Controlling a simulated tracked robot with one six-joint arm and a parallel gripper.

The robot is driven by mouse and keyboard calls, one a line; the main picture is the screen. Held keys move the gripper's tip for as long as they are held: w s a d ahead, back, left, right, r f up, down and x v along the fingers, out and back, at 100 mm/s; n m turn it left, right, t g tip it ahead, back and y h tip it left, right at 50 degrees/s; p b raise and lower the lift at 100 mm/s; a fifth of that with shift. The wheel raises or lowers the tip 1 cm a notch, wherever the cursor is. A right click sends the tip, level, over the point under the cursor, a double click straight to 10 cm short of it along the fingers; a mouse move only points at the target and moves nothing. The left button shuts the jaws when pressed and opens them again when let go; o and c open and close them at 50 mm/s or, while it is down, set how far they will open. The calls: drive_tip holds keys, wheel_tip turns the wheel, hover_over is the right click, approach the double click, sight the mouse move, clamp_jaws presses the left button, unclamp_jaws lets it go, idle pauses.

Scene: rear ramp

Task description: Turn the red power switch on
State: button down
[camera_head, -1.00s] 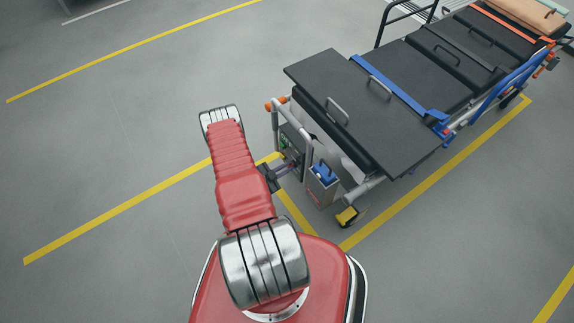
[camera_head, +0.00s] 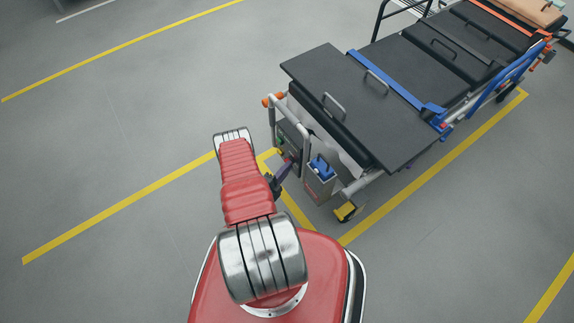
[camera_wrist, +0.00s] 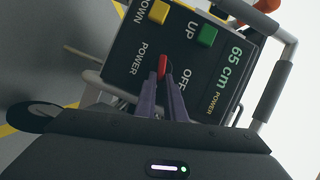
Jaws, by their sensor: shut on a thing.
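A dark control panel (camera_wrist: 135,45) fills the upper middle of the wrist view, tilted in the picture. Its red power switch (camera_wrist: 162,65) stands between a POWER label and an OFF label. My gripper (camera_wrist: 164,75) has its two purple fingertips shut on the red switch and partly covers it. In the head view my gripper (camera_head: 287,168) reaches the panel (camera_head: 290,138) at the end of the stretcher (camera_head: 340,95). The switch is too small to make out there, so I cannot tell its setting from that view.
A yellow DOWN button (camera_wrist: 159,11) and a green UP button (camera_wrist: 207,36) sit close to the switch. Grey frame tubes (camera_wrist: 272,80) run beside the panel. A grey box with a blue item (camera_head: 320,172) stands right of my gripper. The floor to the left is clear.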

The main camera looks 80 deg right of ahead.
drive_tip(key=shift+s+a+f+m+h, duration=0.15)
drive_tip(key=shift+f+m+h, duration=0.15)
drive_tip(key=shift+m, duration=0.4)
drive_tip(key=shift+w+a+f+m+h, duration=0.1)
drive_tip(key=shift+f+m+h, duration=0.15)
drive_tip(key=shift+m, duration=0.45)
drive_tip(key=c, duration=1.8)
unclamp_jaws()
drive_tip(key=shift+d, duration=0.1)
drive_tip(key=shift+c, duration=0.2)
drive_tip(key=shift+r, duration=0.1)
drive_tip(key=shift+r, duration=4.9)
